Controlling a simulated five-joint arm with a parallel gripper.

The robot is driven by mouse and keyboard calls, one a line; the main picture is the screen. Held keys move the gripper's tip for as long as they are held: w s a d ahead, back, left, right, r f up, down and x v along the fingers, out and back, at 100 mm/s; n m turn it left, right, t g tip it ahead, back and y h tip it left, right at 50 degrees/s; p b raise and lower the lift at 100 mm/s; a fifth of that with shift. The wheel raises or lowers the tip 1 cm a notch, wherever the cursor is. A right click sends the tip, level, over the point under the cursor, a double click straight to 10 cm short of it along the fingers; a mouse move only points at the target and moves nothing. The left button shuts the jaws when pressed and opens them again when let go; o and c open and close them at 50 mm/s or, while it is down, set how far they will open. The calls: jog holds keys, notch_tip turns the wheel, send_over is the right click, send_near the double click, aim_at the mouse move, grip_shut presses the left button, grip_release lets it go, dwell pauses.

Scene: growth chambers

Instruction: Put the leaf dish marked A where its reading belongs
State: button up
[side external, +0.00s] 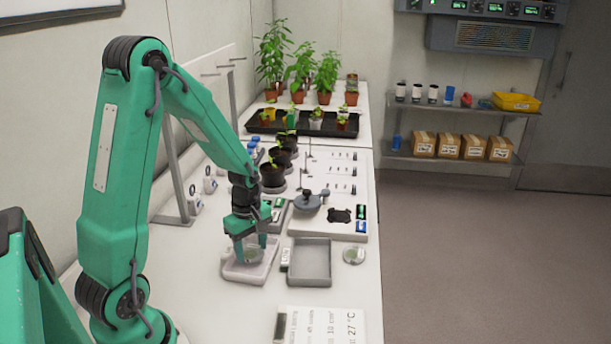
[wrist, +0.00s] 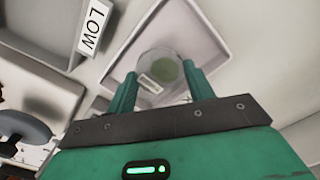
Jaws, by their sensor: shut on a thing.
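My gripper (side external: 250,248) points down over a pale, shallow tray (side external: 243,278), left of a grey tray (side external: 312,268). Its fingers are shut on a clear round leaf dish (wrist: 160,72) holding a green leaf disc. The dish has a small pale label whose mark I cannot read. In the wrist view the dish is between the fingertips, over the inside of the pale tray (wrist: 190,28); I cannot tell whether it touches the floor. A white tag reading LOW (wrist: 94,27) is at the grey tray's edge. A second clear dish (side external: 354,256) lies right of the grey tray.
A grey instrument with a round top (side external: 307,203) stands on a white board behind the trays. Potted seedlings (side external: 272,176) stand farther back. A printed sheet (side external: 322,325) lies at the front, showing 27 °C. The grey tray appears empty.

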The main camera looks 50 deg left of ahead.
aim_at(252, 250)
jog(key=shift+f, duration=0.85)
jog(key=shift+f, duration=0.15)
jog(key=o, duration=1)
jog(key=shift+r, duration=0.2)
notch_tip(252, 250, up, 12)
